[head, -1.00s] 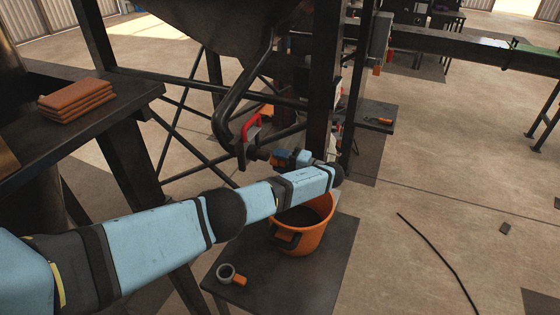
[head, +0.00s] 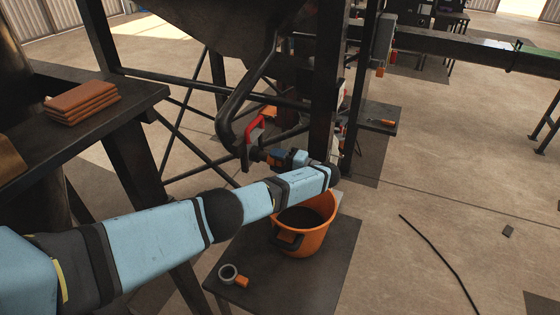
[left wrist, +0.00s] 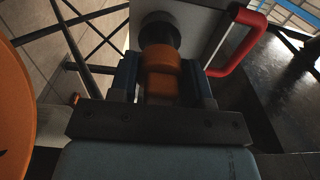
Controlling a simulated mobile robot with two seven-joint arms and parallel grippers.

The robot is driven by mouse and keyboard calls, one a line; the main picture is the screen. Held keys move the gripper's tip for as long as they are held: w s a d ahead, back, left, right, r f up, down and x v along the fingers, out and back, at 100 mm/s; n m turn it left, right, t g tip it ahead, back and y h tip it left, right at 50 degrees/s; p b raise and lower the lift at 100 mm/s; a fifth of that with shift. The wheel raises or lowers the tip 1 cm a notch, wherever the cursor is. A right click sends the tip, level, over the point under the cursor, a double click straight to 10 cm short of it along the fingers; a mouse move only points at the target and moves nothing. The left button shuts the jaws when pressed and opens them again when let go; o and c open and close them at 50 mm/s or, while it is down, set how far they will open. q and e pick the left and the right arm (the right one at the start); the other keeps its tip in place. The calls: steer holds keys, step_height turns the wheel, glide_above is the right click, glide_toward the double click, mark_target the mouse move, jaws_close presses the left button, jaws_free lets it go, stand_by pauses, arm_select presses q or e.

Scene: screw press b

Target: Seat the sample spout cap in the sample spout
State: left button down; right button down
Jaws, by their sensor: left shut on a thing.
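My left gripper (head: 262,155) reaches in from the left in the head view, at the lower end of a curved dark pipe with a red handle. In the left wrist view its two blue-grey fingers (left wrist: 160,88) are shut on an orange piece, which I take as the sample spout cap (left wrist: 161,72). A dark round end, likely the sample spout (left wrist: 158,32), lies straight beyond the cap, in front of a pale plate. The cap looks in line with it and touching or very near; how deep it sits is hidden. My right gripper is not in view.
The red handle (left wrist: 240,42) stands close right of the fingers. An orange bucket (head: 312,238) stands on a dark low table (head: 330,280) below my arm, with a grey ring with an orange tab (head: 232,275) beside it. Orange slabs (head: 80,103) lie on a bench at left.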

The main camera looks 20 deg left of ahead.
arm_select(q)
steer(key=shift+a, duration=0.55)
steer(key=shift+c, duration=2.4)
jaws_free()
steer(key=d+b, duration=0.5)
steer(key=d, duration=0.9)
steer(key=shift+s, duration=0.25)
